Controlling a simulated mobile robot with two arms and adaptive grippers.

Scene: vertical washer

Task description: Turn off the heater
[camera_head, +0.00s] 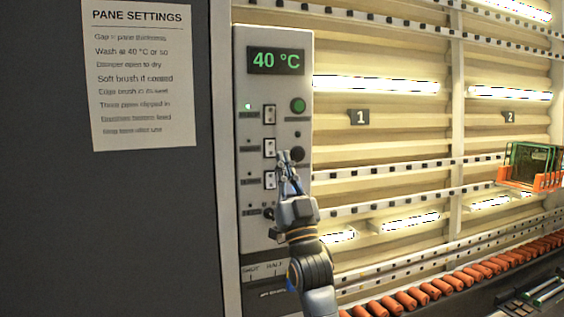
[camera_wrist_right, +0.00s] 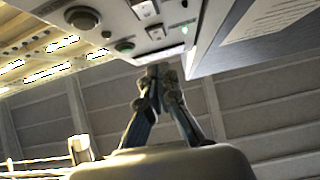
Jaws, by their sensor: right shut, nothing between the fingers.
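A pale control panel (camera_head: 245,90) carries a green "40 °C" display (camera_head: 276,61) and a column of rocker switches: an upper (camera_head: 269,114), a middle (camera_head: 269,147) and a lower one (camera_head: 270,180). Their labels are too small to read, so I cannot tell which is the heater's. A green lamp (camera_head: 248,106) glows beside the upper switch. My right gripper (camera_head: 284,156) is shut and empty, in front of the panel between the middle switch and the dark round knob (camera_head: 298,153). Contact cannot be told. In the right wrist view its fingertips (camera_wrist_right: 160,72) meet below the panel (camera_wrist_right: 110,22). My left gripper is out of view.
A green round button (camera_head: 298,106) sits right of the upper switch. A paper of pane settings (camera_head: 141,75) hangs on the dark wall at left. Orange rollers (camera_head: 430,290) run along the lower right, and an orange rack (camera_head: 530,181) stands at far right.

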